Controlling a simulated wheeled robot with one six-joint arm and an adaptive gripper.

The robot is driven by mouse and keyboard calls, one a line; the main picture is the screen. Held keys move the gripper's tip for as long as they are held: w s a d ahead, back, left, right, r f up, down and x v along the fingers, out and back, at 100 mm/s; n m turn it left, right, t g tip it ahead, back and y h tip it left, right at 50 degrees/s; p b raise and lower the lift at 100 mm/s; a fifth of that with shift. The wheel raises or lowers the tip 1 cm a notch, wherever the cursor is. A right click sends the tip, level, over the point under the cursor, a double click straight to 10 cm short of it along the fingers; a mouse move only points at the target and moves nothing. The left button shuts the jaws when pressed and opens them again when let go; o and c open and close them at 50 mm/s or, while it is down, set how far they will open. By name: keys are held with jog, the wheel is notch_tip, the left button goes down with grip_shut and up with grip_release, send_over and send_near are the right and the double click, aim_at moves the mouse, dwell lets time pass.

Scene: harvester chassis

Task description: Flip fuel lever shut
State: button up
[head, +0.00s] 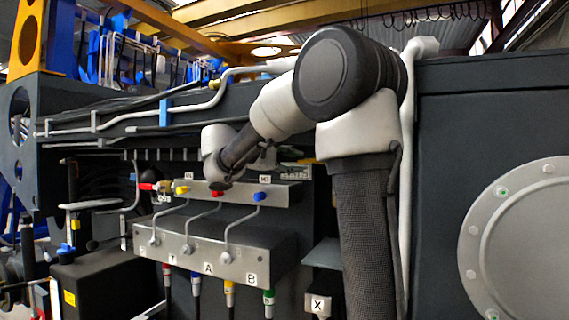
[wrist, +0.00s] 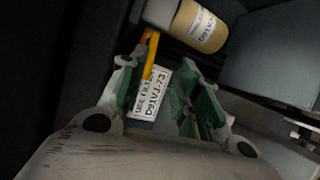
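In the wrist view, a narrow yellow lever (wrist: 150,55) stands at the top centre, and it looks like the fuel lever. Its lower end lies between the fingers of my gripper (wrist: 158,72), nearer the left finger. The fingers have green pads and stand apart with no grip on anything visible. Whether the left finger touches the lever cannot be told. A white label plate (wrist: 152,95) with black lettering shows between the fingers. In the head view my arm reaches left, and its end is over the machine's side; the fingers and lever are not clear there.
A tan labelled cylinder (wrist: 200,27) lies close to the yellow lever, with a grey block (wrist: 270,60) to its right. The head view shows a valve block (head: 205,255) with several bent levers and coloured knobs below my arm. Pipes (head: 170,112) run along the chassis.

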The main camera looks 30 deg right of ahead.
aim_at(302, 161)
jog(key=shift+w+r, duration=0.2)
jog(key=shift+w, duration=0.3)
jog(key=shift+w+r, duration=0.15)
jog(key=shift+w, duration=0.3)
jog(key=shift+t, duration=0.3)
jog(key=x, duration=0.7)
jog(key=shift+d+r, duration=0.1)
grip_shut()
jog(key=shift+r, duration=0.1)
